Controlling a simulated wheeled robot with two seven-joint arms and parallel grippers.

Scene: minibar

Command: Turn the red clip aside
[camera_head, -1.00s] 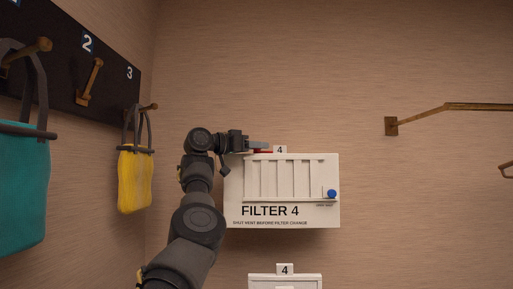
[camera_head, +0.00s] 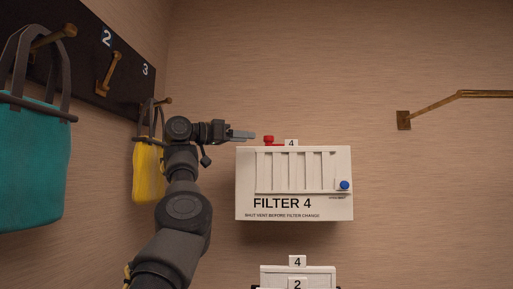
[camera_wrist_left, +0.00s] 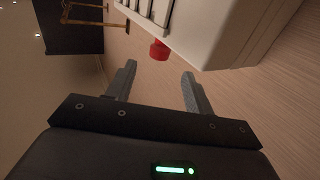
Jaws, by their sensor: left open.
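The red clip (camera_head: 269,140) stands at the top edge of the white FILTER 4 box (camera_head: 245,185), near its left corner. In the left wrist view the red clip (camera_wrist_left: 159,51) shows as a round red knob at the box's (camera_wrist_left: 225,30) edge, beyond the fingertips. My left gripper (camera_head: 253,135) is just left of the clip, pointing right, with a small gap between them. In the left wrist view my left gripper (camera_wrist_left: 158,70) has its fingers apart with nothing between them. My right gripper is not in view.
A blue knob (camera_head: 344,185) is at the box's right side. A yellow bag (camera_head: 147,170) and a teal bag (camera_head: 35,160) hang at left from a dark hook board (camera_head: 75,60). A brass rail (camera_head: 440,104) is on the right wall. Another white unit (camera_head: 325,277) is below.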

